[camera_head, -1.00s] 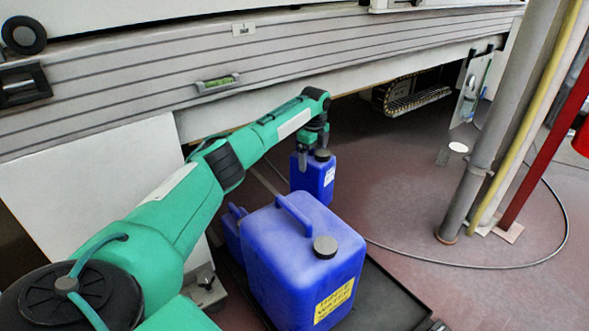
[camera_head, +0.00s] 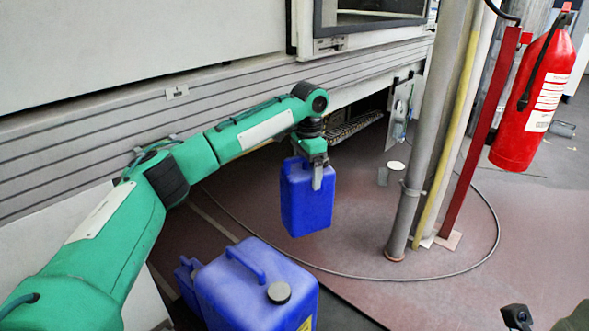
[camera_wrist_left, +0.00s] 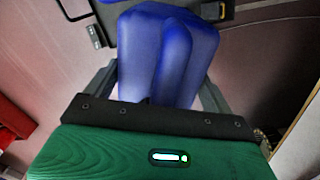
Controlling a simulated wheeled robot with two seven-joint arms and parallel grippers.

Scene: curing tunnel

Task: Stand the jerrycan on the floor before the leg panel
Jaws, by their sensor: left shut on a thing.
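A small blue jerrycan (camera_head: 306,205) hangs upright from my left gripper (camera_head: 314,172), clear of the floor. The gripper is shut at its top, around the handle. In the left wrist view the jerrycan (camera_wrist_left: 192,45) fills the space between the fingers. Its cap is not clear to see. A pale upright panel (camera_head: 400,108) stands under the machine's edge, behind and right of the jerrycan. A larger white panel (camera_head: 60,245) is at lower left. I cannot tell for certain which is the leg panel.
A large blue jerrycan (camera_head: 245,295) stands at the bottom, with another blue container (camera_head: 184,275) beside it. Grey and yellow pipes, a red post (camera_head: 480,140) and a red extinguisher (camera_head: 535,100) stand at right. A cable (camera_head: 440,272) curves over the reddish floor. Floor near it is open.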

